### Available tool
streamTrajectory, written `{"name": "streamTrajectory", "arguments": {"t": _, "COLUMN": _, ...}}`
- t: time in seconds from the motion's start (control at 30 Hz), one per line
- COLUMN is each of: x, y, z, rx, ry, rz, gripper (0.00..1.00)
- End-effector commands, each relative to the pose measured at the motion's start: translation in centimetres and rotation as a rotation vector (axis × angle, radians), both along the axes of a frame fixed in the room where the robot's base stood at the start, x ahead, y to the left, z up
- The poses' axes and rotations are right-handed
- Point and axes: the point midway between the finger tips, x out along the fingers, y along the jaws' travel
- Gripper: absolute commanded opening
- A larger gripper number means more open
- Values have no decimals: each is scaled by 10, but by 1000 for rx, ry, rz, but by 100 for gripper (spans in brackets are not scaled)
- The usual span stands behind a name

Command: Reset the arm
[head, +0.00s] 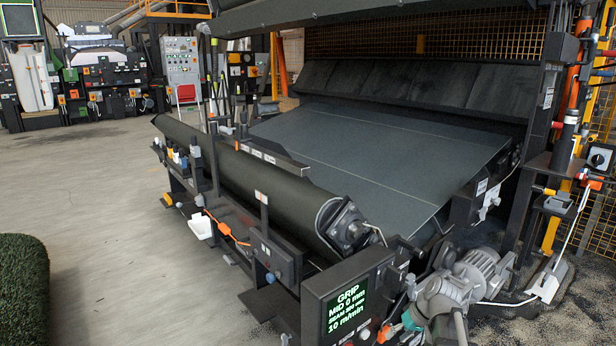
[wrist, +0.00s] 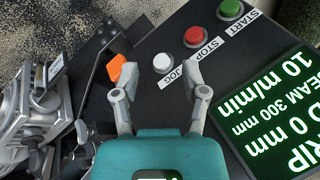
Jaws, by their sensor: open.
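My gripper (wrist: 158,84) shows in the wrist view with its two fingers apart and nothing between the tips. It hovers over a dark control panel (wrist: 158,26). A white JOG button (wrist: 162,62) shows just beyond and between the fingertips. A red STOP button (wrist: 194,37) and a green START button (wrist: 230,9) lie further up and right. An orange part (wrist: 116,66) is close by the left fingertip; I cannot tell whether they touch.
A lit display (wrist: 285,115) is right of the gripper; in the head view the display (head: 347,306) reads GRIP. A motor (head: 470,285) stands beside it. The machine has a long roller (head: 250,180) and a grey belt (head: 385,150). Open floor (head: 110,215) and a turf roll (head: 22,290) lie left.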

Motion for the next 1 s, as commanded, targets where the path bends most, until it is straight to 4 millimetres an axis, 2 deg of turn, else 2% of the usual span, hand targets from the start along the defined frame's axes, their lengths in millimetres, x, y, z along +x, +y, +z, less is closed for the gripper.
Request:
{"name": "streamTrajectory", "arguments": {"t": 0.03, "x": -12, "y": 13, "z": -3, "rx": -35, "ry": 26, "rz": -1, "gripper": 57}}
{"name": "streamTrajectory", "arguments": {"t": 0.1, "x": -24, "y": 25, "z": -8, "rx": -90, "ry": 62, "rz": -15, "gripper": 57}}
{"name": "streamTrajectory", "arguments": {"t": 0.3, "x": -55, "y": 52, "z": -17, "rx": -244, "ry": 135, "rz": -58, "gripper": 57}}
{"name": "streamTrajectory", "arguments": {"t": 0.73, "x": -96, "y": 77, "z": -22, "rx": -465, "ry": 173, "rz": -134, "gripper": 57}}
{"name": "streamTrajectory", "arguments": {"t": 0.8, "x": -93, "y": 76, "z": -9, "rx": -463, "ry": 174, "rz": -138, "gripper": 57}}
{"name": "streamTrajectory", "arguments": {"t": 1.0, "x": -93, "y": 75, "z": 13, "rx": -460, "ry": 173, "rz": -137, "gripper": 57}}
